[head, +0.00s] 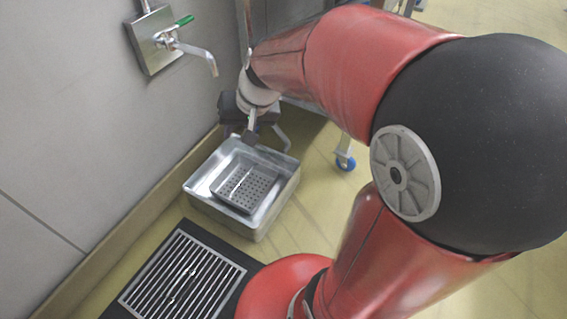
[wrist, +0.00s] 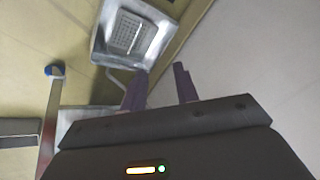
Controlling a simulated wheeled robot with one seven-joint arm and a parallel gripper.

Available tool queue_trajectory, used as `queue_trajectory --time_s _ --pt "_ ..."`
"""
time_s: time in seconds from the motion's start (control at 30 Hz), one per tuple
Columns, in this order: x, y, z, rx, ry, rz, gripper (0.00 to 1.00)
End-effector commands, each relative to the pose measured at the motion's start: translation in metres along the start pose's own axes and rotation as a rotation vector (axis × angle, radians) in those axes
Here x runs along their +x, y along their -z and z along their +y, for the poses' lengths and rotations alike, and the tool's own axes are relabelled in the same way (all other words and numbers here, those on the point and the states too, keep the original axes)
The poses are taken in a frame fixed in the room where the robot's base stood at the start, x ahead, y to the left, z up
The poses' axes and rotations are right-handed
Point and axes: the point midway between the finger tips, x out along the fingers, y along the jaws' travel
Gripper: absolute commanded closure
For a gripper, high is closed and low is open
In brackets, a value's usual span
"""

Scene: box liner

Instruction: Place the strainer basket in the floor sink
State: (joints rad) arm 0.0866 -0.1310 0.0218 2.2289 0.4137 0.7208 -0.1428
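The floor sink (head: 197,194) is a square, open metal basin on the floor by the wall, in the middle of the head view. The strainer basket (head: 245,186), a grey square tray with holes, lies inside the sink's walls; I cannot tell if it sits flat on the bottom. My gripper (head: 250,138) is above the sink's far side, apart from the basket. In the wrist view its two fingers (wrist: 162,69) are spread with nothing between them. The basket (wrist: 128,36) and the sink (wrist: 101,42) also show there, beyond the fingers.
A slatted floor drain grate (head: 183,275) lies in front of the sink. A wall tap (head: 190,48) with a green handle juts out above it. A blue-wheeled caster (head: 346,161) stands to the right. Yellow floor is clear between sink and caster.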

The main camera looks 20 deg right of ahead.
Motion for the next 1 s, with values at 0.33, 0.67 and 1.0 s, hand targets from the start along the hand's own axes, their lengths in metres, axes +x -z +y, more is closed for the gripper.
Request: queue_trajectory --time_s 0.33,0.67,1.0 --pt "-0.093 -0.106 0.023 -0.213 -0.172 0.106 0.70" --pt "-0.106 -0.132 0.037 -0.250 -0.230 0.137 0.70" --pt "-0.123 -0.125 0.031 -0.249 -0.229 0.137 0.70"
